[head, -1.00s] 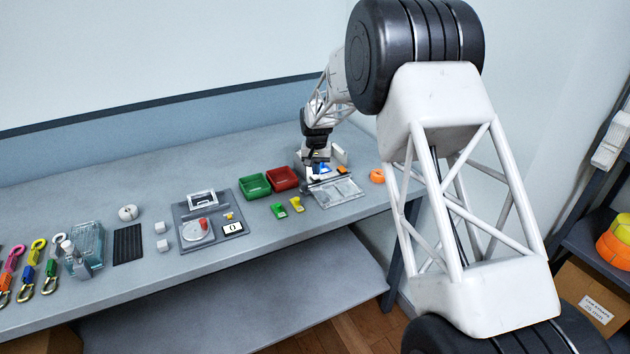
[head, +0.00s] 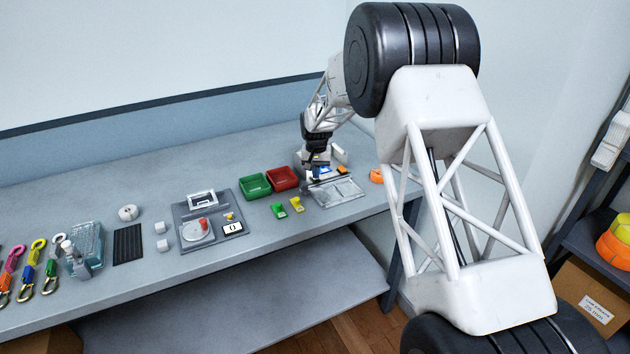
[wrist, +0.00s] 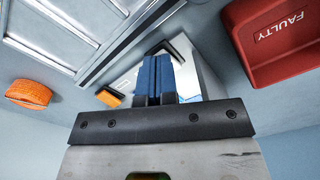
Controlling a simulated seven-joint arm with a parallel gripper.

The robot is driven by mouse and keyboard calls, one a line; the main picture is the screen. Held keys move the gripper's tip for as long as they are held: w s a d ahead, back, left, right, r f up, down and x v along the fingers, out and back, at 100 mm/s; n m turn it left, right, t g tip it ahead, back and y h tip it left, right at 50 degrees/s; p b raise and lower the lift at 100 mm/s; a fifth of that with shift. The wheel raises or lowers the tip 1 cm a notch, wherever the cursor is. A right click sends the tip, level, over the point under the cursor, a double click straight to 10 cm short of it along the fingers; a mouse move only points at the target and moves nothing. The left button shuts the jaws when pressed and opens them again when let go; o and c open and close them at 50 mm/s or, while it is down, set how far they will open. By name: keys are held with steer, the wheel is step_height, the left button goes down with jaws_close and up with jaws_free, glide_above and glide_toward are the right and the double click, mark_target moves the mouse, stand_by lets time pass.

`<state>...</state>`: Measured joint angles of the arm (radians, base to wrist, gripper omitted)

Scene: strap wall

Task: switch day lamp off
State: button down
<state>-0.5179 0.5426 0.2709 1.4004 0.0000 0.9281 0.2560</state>
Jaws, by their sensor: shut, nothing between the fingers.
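The white unit (wrist: 200,72) is partly hidden behind the fingers there.
A clear-lidded grey tray (head: 338,192) lies just in front of the gripper. A red bin (head: 282,178) marked FAULTY and a green bin (head: 255,185) stand to the left. An orange disc (head: 376,176) lies to the right. Small green and yellow pieces lie in front of the bins.

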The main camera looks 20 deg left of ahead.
steer(key=shift+f, duration=0.35)
steer(key=shift+r, duration=4.05)
